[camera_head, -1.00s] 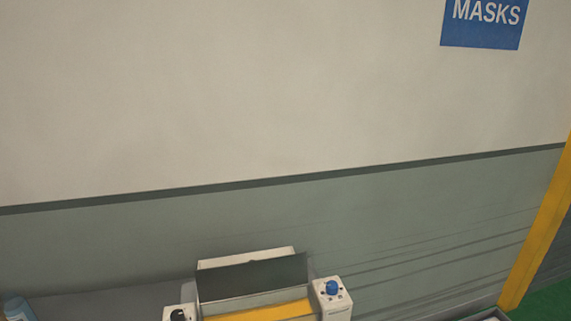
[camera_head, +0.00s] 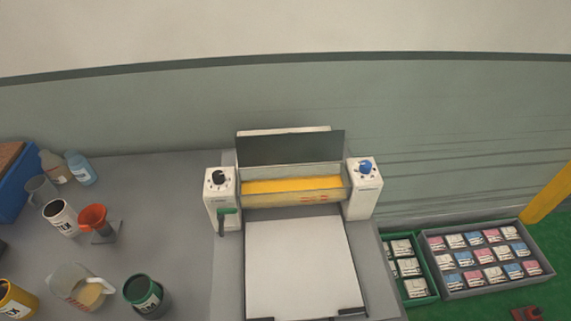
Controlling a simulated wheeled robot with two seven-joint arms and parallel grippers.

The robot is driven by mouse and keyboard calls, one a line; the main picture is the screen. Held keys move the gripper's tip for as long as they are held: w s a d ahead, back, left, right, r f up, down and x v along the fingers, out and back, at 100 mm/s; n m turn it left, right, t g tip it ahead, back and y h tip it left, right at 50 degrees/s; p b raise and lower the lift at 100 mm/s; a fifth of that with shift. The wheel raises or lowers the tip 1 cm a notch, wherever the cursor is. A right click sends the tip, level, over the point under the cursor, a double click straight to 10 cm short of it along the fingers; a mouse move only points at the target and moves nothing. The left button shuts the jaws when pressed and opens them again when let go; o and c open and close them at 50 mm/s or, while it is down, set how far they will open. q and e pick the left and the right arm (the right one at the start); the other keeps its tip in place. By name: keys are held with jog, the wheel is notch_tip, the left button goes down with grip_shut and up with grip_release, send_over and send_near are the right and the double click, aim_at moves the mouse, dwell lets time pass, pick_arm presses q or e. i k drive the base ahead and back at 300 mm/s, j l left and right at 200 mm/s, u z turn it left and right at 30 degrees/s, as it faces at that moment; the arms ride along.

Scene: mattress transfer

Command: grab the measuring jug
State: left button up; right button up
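A see-through jug (camera_head: 68,284) with a pale handle on its right side and some tan content stands on the grey worktop at the lower left. It looks like the measuring jug, though no markings can be read. A dark green-topped tin stands to its right, and a yellow tin to its left. A smaller grey cup-like vessel (camera_head: 40,188) stands farther back at the left. Neither of my grippers is in view.
A roller machine (camera_head: 222,200) with a white sheet (camera_head: 298,265) stands mid-picture. A white tin (camera_head: 60,218), red funnel (camera_head: 93,218), bottles (camera_head: 80,168) and blue box (camera_head: 14,195) crowd the left worktop. Trays of small packs (camera_head: 540,237) lie at right.

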aim_at(73, 283)
jog(key=u, duration=0.4)
jog(key=j+u, duration=0.15)
jog(key=u, duration=0.25)
jog(key=j+u, duration=0.1)
jog(key=u, duration=0.65)
jog(key=j+z, duration=0.1)
jog(key=z, duration=0.45)
jog(key=j+z, duration=0.7)
jog(key=z, duration=0.2)
jog(key=j+z, duration=0.45)
jog(key=k+j+z, duration=0.1)
jog(key=j+z, duration=0.15)
jog(key=z, duration=0.15)
